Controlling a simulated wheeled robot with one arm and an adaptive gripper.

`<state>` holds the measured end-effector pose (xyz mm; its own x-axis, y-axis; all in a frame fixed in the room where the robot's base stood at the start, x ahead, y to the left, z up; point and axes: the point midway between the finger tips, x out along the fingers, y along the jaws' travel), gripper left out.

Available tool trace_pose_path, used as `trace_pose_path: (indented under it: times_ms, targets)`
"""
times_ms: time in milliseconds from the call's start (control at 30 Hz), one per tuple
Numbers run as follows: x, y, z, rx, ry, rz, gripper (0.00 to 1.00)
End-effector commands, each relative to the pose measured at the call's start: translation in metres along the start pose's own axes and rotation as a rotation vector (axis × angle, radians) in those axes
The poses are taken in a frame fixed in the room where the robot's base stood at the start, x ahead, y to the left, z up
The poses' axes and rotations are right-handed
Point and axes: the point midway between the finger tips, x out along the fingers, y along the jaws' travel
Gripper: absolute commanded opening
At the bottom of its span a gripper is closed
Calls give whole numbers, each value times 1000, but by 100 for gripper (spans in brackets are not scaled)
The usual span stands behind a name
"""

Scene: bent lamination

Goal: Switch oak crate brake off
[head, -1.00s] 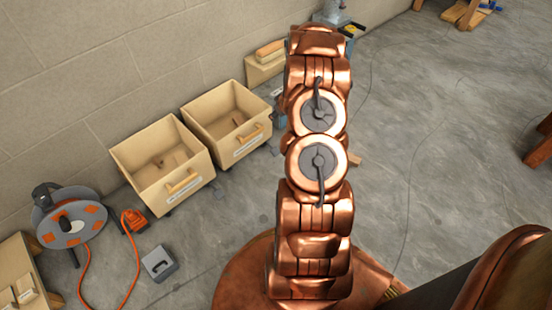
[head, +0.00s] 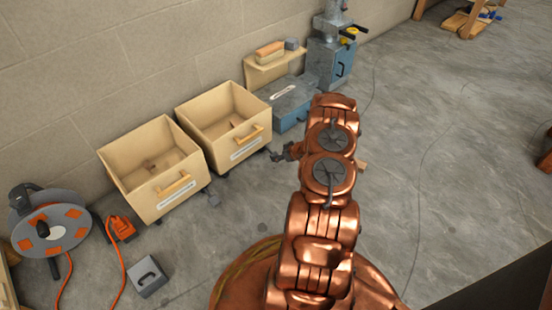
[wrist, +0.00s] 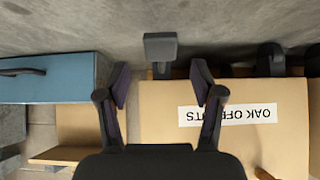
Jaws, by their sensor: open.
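The oak crate is the right-hand tan crate (head: 222,128) in the head view, with a wooden handle and a white label on its front. In the wrist view the crate (wrist: 240,143) appears upside down, and its label (wrist: 232,115) reads OAK OFFCUTS, partly covered by a finger. A dark grey brake pedal (wrist: 160,47) sticks out from the crate's lower corner. My gripper (wrist: 160,82) is open and empty, its two fingers on either side of the pedal's line in the picture. Contact cannot be told. In the head view my gripper (head: 287,152) is small, near that crate's front right corner.
A second tan crate (head: 150,175) stands to the left, with its own pedal (head: 213,198). A blue toolbox (head: 290,100) stands right of the oak crate. A cable reel (head: 48,225) and grey block (head: 147,277) are at the left.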

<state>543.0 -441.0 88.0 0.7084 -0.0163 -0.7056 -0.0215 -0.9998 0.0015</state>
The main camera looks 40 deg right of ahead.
Motion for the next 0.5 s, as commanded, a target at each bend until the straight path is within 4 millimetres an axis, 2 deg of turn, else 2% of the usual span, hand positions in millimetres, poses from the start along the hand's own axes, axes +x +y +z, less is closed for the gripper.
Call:
trace_pose_path:
  times_ms: [33, 200, 500]
  targets:
    - [11, -1, 4, -1, -1, -1, 67]
    - [32, -2, 4, 0, -3, -2, 67]
    - [42, -1, 1, 2, -1, -1, 67]
